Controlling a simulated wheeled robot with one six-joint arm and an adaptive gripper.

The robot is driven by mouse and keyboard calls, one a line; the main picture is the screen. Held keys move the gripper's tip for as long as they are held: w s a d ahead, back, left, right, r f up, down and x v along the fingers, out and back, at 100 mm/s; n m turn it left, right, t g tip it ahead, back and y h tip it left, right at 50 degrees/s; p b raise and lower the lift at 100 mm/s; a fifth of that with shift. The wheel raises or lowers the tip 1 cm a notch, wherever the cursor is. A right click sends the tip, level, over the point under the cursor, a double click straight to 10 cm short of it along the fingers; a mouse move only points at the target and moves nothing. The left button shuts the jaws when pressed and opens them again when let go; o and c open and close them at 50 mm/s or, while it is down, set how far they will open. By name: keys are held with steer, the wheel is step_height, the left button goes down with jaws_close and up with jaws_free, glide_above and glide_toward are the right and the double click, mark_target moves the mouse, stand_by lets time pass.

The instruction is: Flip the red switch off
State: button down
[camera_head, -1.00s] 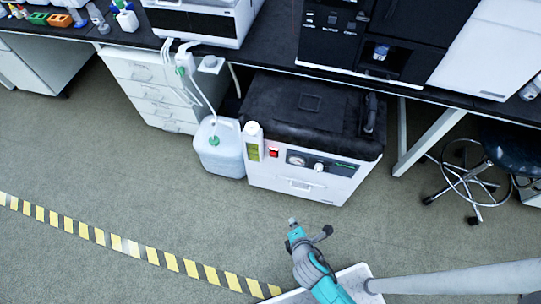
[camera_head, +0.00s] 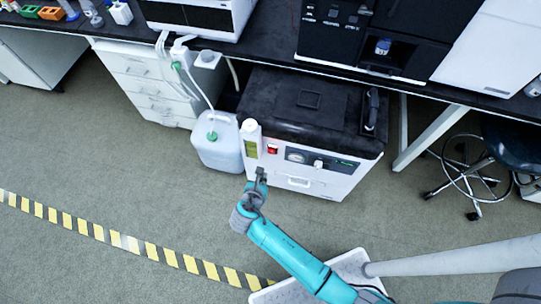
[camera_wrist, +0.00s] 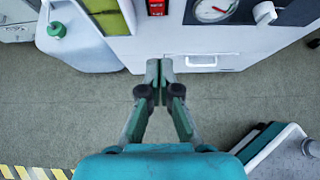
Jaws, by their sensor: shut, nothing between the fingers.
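The red switch (camera_head: 272,149) is on the front of a white box-shaped machine (camera_head: 335,181) with a black top, standing on the floor under the bench. In the wrist view the red switch (camera_wrist: 157,7) is at the top edge, left of a round gauge. My gripper (camera_head: 261,173) is shut and empty, in front of the machine and below the switch in the picture. In the wrist view my gripper's fingertips (camera_wrist: 159,66) are together, near the machine's lower front edge. I cannot tell whether they touch it. The switch's position is too small to read.
A gauge (camera_head: 297,156) and a white knob (camera_head: 319,164) sit right of the switch. The floor in front is clear.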

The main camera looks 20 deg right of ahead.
glide_toward(273, 152)
steer(key=shift+a+f+x, duration=0.1)
steer(key=shift+f+x, duration=0.05)
steer(key=shift+x, duration=1.6)
steer(key=shift+a+f+x, duration=0.1)
steer(key=shift+f+x, duration=0.1)
steer(key=shift+x, duration=1.6)
steer(key=shift+s, duration=0.2)
steer(key=shift+w+d+r, duration=0.1)
steer(key=shift+w+d, duration=0.05)
steer(key=shift+w, duration=0.05)
steer(key=shift+r, duration=0.15)
steer(key=shift+r, duration=0.65)
